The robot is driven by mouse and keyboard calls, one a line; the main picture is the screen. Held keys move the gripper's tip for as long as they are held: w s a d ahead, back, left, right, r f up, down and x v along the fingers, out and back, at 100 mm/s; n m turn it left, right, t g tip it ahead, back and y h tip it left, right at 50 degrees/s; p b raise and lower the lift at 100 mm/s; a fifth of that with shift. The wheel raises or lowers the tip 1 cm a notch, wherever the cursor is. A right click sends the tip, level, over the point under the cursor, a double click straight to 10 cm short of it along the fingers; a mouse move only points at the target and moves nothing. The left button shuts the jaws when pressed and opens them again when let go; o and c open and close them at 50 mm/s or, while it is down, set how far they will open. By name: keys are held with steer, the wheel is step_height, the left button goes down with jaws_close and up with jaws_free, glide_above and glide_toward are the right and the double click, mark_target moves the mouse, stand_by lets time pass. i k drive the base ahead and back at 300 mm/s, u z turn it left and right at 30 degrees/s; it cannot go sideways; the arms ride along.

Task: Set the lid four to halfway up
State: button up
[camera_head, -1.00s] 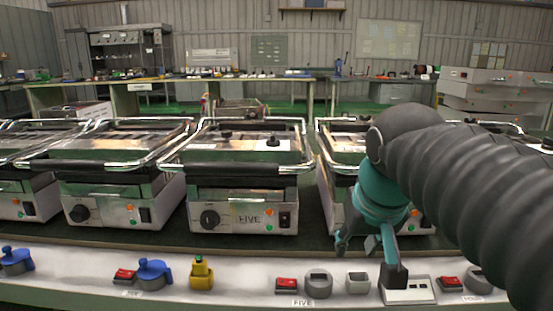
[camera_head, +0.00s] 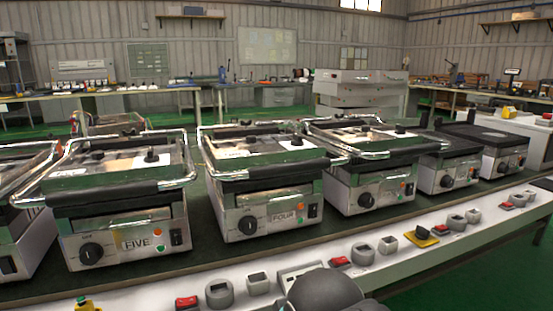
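The grill labelled FOUR (camera_head: 285,217) stands on the bench in the middle of the view. Its lid four (camera_head: 235,148) looks lowered onto the body, with a dark front bar and shiny metal handle arms (camera_head: 207,150) at the sides. The grill's front has a black dial (camera_head: 248,225), small lights and a dark switch. A dark grey rounded part of my arm shows at the bottom edge, in front of grill FOUR. My gripper is out of view, so its opening and any contact are hidden.
Grill FIVE (camera_head: 137,243) stands close on the left, and another grill (camera_head: 372,195) close on the right, with more grills beyond. A white front ledge (camera_head: 225,280) carries red switches (camera_head: 187,302), grey sockets (camera_head: 363,252) and a yellow-based button (camera_head: 422,236). Green floor is clear at lower right.

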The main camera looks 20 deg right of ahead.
mark_target(273, 154)
steer(key=u, duration=0.8)
steer(key=k, duration=0.95)
steer(key=z, duration=0.85)
